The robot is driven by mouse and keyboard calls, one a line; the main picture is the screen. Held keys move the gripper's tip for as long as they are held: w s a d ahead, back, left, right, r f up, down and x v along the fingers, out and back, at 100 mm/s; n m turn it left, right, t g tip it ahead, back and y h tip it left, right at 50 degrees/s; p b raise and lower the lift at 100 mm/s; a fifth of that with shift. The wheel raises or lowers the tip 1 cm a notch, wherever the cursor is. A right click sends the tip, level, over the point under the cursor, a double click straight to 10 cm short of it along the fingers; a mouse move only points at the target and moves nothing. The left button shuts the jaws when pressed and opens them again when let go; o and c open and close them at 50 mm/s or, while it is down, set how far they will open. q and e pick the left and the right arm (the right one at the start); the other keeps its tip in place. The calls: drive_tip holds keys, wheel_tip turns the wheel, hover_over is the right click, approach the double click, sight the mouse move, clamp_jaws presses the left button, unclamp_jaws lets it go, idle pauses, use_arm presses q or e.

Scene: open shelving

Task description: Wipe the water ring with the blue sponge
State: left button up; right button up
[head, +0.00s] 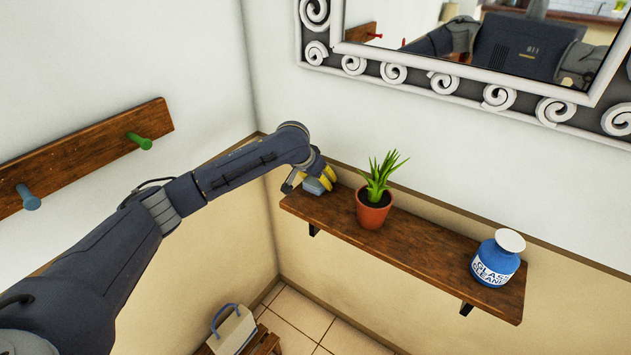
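My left gripper (316,180) is at the left end of the wooden wall shelf, low over its surface, with yellow on its finger parts. A small blue-grey block, which looks like the blue sponge (313,187), is right at its fingers by the shelf's left end. The view is too small to tell whether the fingers grip it or only stand around it, or whether it touches the shelf. I cannot make out a water ring; the gripper and the plant pot cover parts of the shelf. My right gripper is not in view.
A potted plant (374,205) stands on the shelf (425,241) just right of my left gripper. A blue glass cleaner bottle (496,262) stands near the right end. Bare shelf lies between them. A scrolled mirror (393,73) hangs above; a peg rail (88,152) is at left.

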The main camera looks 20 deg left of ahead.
sight(313, 182)
use_arm(q)
drive_tip(key=shift+w+r, duration=0.1)
drive_tip(key=shift+w, duration=0.2)
drive_tip(key=c, duration=0.3)
drive_tip(key=shift+w+r, duration=0.1)
drive_tip(key=shift+r, duration=0.1)
drive_tip(key=shift+c, duration=0.7)
drive_tip(key=shift+s+a+f, duration=0.1)
drive_tip(key=shift+s+a, duration=0.15)
drive_tip(key=shift+s, duration=0.7)
drive_tip(key=shift+s+a+f, duration=0.1)
drive_tip(key=shift+s+a, duration=0.15)
drive_tip(key=shift+s, duration=0.65)
drive_tip(key=shift+r, duration=3)
drive_tip(key=shift+r, duration=0.1)
drive_tip(key=shift+r, duration=1.4)
